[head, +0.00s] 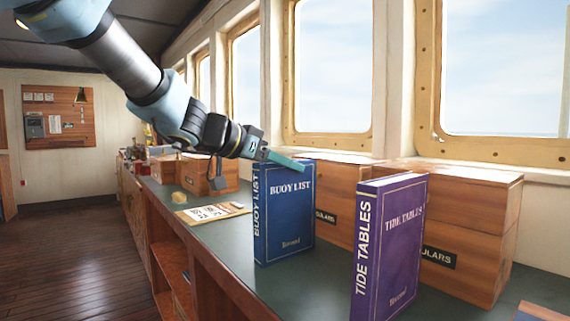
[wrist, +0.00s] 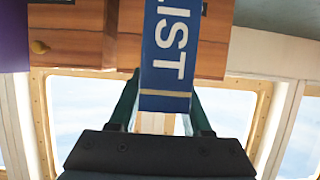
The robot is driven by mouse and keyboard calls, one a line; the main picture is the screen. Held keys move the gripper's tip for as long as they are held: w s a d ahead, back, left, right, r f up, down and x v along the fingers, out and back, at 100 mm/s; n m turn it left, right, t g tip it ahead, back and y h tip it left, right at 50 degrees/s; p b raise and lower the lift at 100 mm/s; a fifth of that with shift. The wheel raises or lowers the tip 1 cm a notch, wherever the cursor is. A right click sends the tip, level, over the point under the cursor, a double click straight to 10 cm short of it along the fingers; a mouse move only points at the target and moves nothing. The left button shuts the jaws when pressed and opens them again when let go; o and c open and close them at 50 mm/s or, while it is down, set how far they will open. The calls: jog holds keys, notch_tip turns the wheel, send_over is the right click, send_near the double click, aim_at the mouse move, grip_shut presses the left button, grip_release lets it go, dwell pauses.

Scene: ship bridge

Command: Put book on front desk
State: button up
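A blue book titled "Buoy List" (head: 287,215) stands upright on the green-topped desk (head: 215,230) along the windows. My gripper (head: 290,162) comes from the upper left and is at the book's top edge. In the wrist view, the book's blue spine (wrist: 168,55) lies between the two fingers, with no clear gap on either side, so the gripper looks shut on it. The far finger is hidden in the head view. A purple book titled "Tide Tables" (head: 390,250) stands upright in front and to the right, apart from my gripper.
Wooden boxes (head: 465,235) stand behind the books against the window wall. A printed sheet (head: 212,212) lies flat left of the blue book, with a small yellowish block (head: 179,197) beyond it. The wooden floor (head: 75,260) at left is clear.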

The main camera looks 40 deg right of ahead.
jog(key=shift+o, duration=1.2)
jog(key=shift+r, duration=0.1)
